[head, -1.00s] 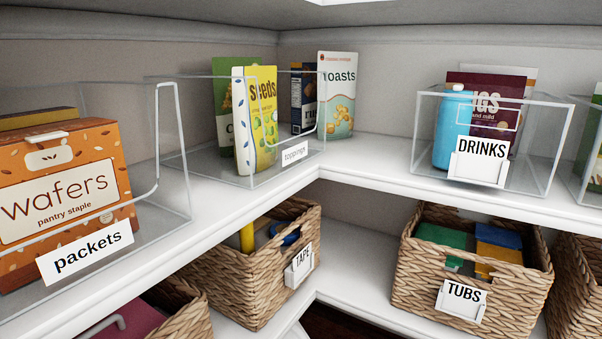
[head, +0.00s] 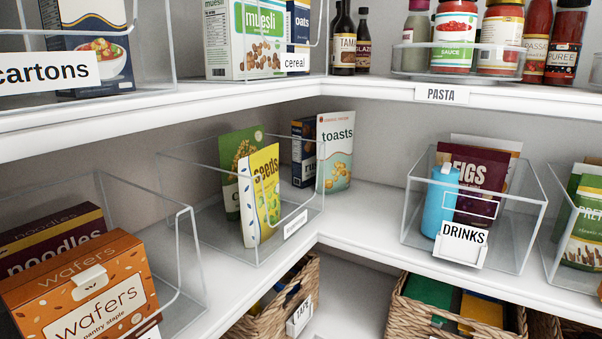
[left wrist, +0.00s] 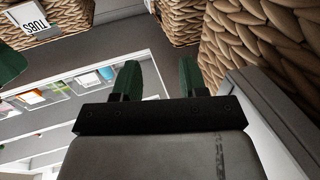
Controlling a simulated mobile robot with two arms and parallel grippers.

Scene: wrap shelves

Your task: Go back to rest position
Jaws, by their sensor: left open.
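My left gripper (left wrist: 142,80) shows in the left wrist view with its two dark green fingers apart and nothing between them. Woven baskets are close by it, and a basket labelled TUBS (left wrist: 55,25) is at the upper left of that view. Neither gripper shows in the head view. My right gripper is not in any view.
The head view shows corner shelves with clear bins: the wafers box (head: 85,290), the seeds pouch (head: 260,195), and a blue bottle (head: 438,205) in the DRINKS bin. Jars stand on the upper shelf (head: 420,88). Woven baskets (head: 455,315) are below.

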